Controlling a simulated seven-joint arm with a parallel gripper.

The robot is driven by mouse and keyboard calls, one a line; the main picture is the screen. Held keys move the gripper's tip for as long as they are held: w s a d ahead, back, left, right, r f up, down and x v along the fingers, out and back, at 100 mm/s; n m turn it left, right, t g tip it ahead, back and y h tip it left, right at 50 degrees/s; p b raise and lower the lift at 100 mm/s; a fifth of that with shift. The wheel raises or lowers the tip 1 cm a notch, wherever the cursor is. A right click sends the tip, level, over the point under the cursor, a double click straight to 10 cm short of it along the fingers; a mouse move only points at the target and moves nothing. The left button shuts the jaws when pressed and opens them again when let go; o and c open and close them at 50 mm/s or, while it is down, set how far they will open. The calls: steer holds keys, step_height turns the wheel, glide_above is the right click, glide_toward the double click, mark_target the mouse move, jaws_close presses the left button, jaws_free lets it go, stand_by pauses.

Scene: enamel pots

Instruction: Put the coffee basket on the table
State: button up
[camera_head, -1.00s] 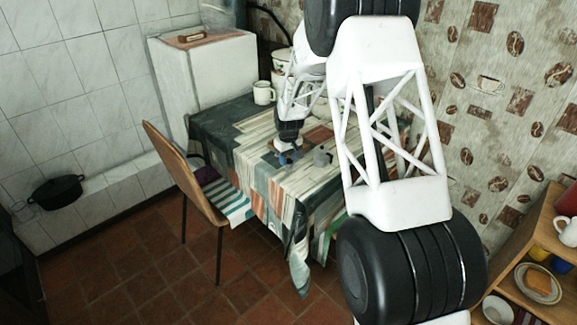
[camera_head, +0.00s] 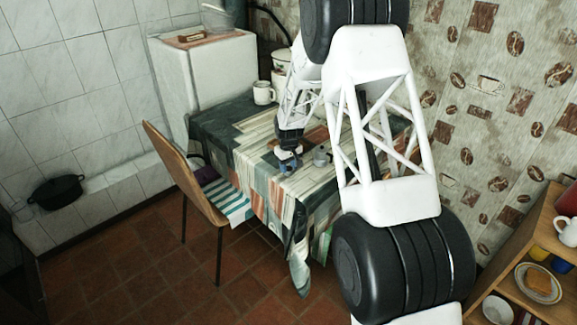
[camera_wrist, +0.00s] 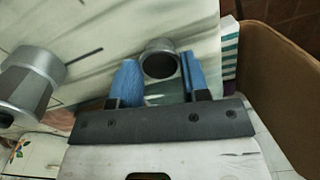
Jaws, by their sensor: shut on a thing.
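The coffee basket (camera_wrist: 160,58) is a small grey metal cup, held between the blue fingertips of my gripper (camera_wrist: 158,66) in the wrist view. My gripper is shut on its sides, and its round open end shows. In the head view my gripper (camera_head: 288,162) is low over the front part of the table (camera_head: 222,122), which has a patterned cloth; the basket is too small to make out there. I cannot tell whether the basket touches the cloth.
A grey metal pot part (camera_head: 321,157) stands just right of my gripper, and it shows at the left in the wrist view (camera_wrist: 30,85). A white mug (camera_head: 263,93) stands at the back. A chair (camera_head: 178,165) is at the table's left side.

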mark_target(289, 168)
steer(key=o, duration=0.8)
steer(key=shift+r, duration=0.15)
steer(key=shift+r, duration=5.95)
